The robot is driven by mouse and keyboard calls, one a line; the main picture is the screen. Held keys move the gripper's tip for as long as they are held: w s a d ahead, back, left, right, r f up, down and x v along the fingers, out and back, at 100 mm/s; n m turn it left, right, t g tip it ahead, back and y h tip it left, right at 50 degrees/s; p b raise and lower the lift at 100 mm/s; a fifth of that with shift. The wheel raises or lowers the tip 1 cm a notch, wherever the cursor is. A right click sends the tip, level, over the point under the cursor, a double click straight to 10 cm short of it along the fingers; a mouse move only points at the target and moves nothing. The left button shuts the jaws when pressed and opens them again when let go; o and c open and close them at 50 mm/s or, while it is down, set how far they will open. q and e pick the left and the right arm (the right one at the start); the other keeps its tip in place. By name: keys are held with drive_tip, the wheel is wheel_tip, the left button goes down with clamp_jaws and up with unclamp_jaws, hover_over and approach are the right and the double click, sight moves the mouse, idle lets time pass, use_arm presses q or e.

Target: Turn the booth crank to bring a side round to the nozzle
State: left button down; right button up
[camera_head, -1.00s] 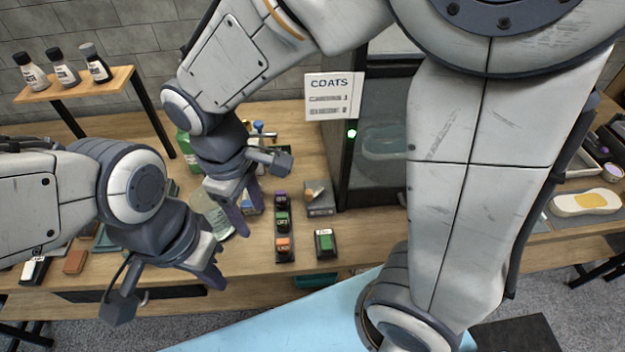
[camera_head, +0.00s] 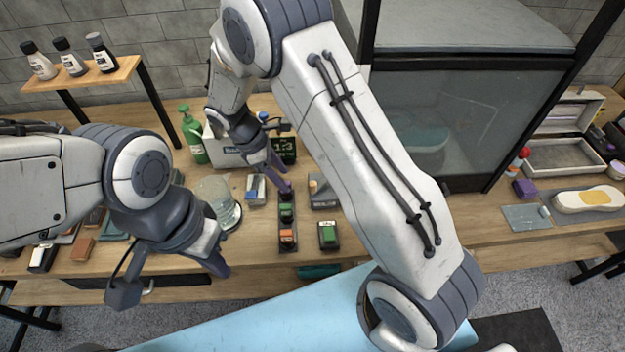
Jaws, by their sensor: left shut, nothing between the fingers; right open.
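The booth (camera_head: 470,120) is a dark-framed box with a cloudy glass front at the back, right of centre. A faint pale shape shows behind the glass; I cannot tell what it is. I cannot make out the crank or the nozzle; my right arm covers the booth's left side. My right gripper (camera_head: 279,176) is open, pointing down at the far end of a strip of coloured buttons (camera_head: 287,213), left of the booth. I cannot tell whether it touches the strip. My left gripper (camera_head: 222,262) is shut and empty over the table's front edge, at left.
A green-topped box (camera_head: 328,236) and a small grey device (camera_head: 322,192) stand beside the strip. A glass jar (camera_head: 220,203) and green pump bottle (camera_head: 192,137) stand left. A sole-shaped item (camera_head: 588,199) lies right, by an open tray (camera_head: 563,156).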

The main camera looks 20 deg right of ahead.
sight(312, 182)
drive_tip(key=d, duration=0.2)
drive_tip(key=s+d+p, duration=0.1)
drive_tip(key=d, duration=0.3)
drive_tip(key=shift+s+r, duration=0.2)
drive_tip(key=shift+s, duration=0.2)
drive_tip(key=p+x, duration=0.1)
drive_tip(key=x, duration=0.3)
drive_tip(key=shift+a+f, duration=0.1)
drive_tip(key=shift+d+f, duration=0.2)
drive_tip(key=shift+f, duration=0.35)
clamp_jaws()
